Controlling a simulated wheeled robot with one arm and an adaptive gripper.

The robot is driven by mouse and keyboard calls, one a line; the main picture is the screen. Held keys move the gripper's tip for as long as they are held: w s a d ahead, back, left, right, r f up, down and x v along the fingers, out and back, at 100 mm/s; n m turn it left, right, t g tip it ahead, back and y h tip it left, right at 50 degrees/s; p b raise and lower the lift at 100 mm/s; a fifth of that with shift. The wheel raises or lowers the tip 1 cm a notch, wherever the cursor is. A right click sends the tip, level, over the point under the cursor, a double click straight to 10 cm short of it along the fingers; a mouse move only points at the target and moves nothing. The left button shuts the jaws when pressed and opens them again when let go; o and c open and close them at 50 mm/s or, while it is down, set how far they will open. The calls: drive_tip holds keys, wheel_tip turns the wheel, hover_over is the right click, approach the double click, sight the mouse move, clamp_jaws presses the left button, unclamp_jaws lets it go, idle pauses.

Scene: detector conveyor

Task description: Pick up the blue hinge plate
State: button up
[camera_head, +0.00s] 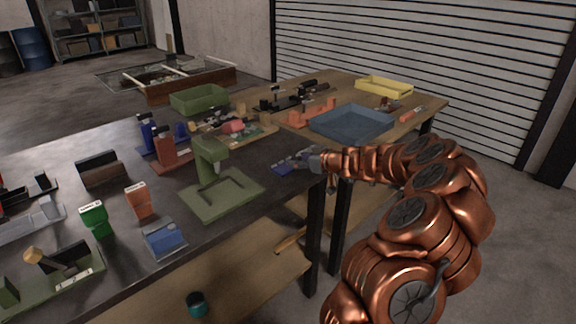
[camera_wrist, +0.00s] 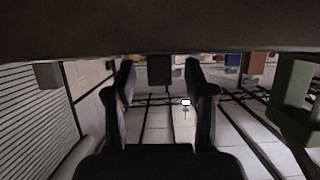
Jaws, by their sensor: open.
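The blue plate cannot be made out in the wrist view.
A green fixture (camera_head: 212,190) stands just left of my gripper; it also shows in the wrist view (camera_wrist: 297,90). A blue tray (camera_head: 352,122) sits behind on the wooden table.

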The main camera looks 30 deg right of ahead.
drive_tip(key=shift+w+a+f, duration=0.1)
drive_tip(key=shift+w+f, duration=0.05)
drive_tip(key=shift+w, duration=0.2)
drive_tip(key=shift+c, duration=0.3)
clamp_jaws()
